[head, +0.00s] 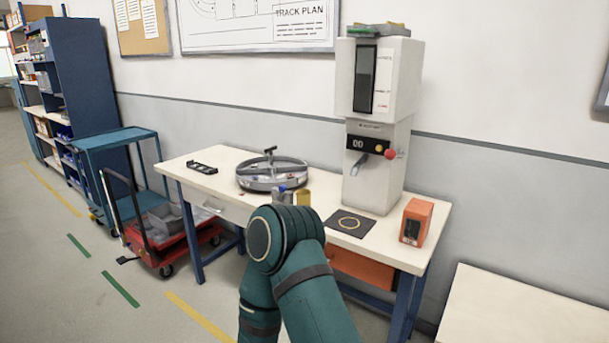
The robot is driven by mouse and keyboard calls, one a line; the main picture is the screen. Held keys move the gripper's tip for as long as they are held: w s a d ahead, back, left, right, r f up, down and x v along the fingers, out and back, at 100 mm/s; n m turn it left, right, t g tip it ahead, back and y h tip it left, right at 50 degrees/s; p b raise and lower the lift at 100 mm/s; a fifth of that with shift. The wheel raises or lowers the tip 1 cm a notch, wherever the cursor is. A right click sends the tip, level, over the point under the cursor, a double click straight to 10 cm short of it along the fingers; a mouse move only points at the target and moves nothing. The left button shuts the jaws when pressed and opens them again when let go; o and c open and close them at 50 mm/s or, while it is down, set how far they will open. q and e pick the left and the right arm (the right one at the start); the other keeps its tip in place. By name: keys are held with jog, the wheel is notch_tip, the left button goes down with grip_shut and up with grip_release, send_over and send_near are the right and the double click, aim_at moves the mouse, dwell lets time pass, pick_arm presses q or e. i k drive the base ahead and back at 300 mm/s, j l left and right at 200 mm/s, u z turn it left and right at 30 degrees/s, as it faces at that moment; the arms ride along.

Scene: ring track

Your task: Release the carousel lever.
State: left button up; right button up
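A round metal carousel (262,184) sits on the white worktable. A dark upright handle with a short crossbar (270,151) stands at its middle; I cannot tell whether this is the lever. A white dispenser tower (378,90) stands to the right, with a grey lever-like part (359,165) and a red knob (390,153) on its front. A teal arm of mine rises from the bottom and hides part of the table's front. I make out neither gripper. Small grey-blue parts show just above the arm, in front of the carousel; I cannot tell what they are.
The worktable (200,178) also holds a black rack (202,167), a yellow cylinder (302,198), a dark mat (345,230) with a ring (349,222), and an orange box (417,221). A red cart (168,256) stands at the left. Floor is open at lower left.

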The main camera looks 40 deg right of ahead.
aim_at(283, 188)
jog(key=z, duration=1.2)
